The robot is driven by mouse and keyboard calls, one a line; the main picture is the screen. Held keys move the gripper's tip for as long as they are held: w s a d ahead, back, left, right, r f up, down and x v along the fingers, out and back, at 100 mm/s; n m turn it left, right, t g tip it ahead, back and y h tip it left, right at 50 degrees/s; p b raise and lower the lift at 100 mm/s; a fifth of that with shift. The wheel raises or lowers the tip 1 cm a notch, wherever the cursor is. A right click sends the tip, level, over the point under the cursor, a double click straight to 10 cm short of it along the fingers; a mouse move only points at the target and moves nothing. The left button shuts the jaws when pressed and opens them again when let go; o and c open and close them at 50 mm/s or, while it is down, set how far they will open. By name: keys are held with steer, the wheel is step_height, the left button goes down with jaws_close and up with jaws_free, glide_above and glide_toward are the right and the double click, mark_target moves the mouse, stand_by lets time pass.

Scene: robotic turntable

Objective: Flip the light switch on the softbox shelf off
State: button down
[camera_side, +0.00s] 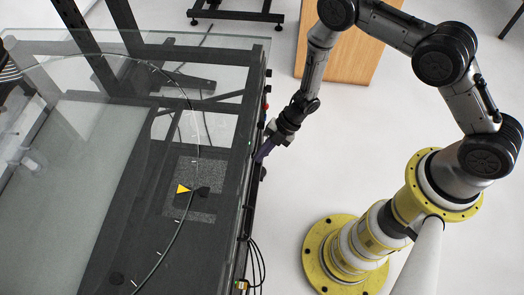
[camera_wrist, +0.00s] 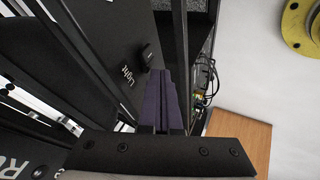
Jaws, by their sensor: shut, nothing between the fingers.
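In the wrist view, a small black switch (camera_wrist: 147,56) stands on the dark panel (camera_wrist: 108,42), beside the white word "Light" (camera_wrist: 127,76). I cannot tell which way the switch is set. The purple fingers of my gripper (camera_wrist: 165,74) are shut and empty, with their tips just below and to the right of the switch in the picture. Whether they touch it I cannot tell. In the side view, my gripper (camera_side: 262,155) is at the right side of the glass-topped turntable unit (camera_side: 180,45). I cannot make out the switch there.
The dark frame edge runs along the unit's right side, with a red button (camera_side: 267,88) farther back. Cables (camera_side: 255,262) hang near its front right. A wooden cabinet (camera_side: 345,55) stands behind my arm. The pale floor between the unit and my base is clear.

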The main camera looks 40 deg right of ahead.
steer(key=shift+s+d, duration=0.1)
steer(key=s+d+r, duration=0.6)
steer(key=d+r, duration=0.1)
steer(key=r, duration=0.1)
stand_by(0.4)
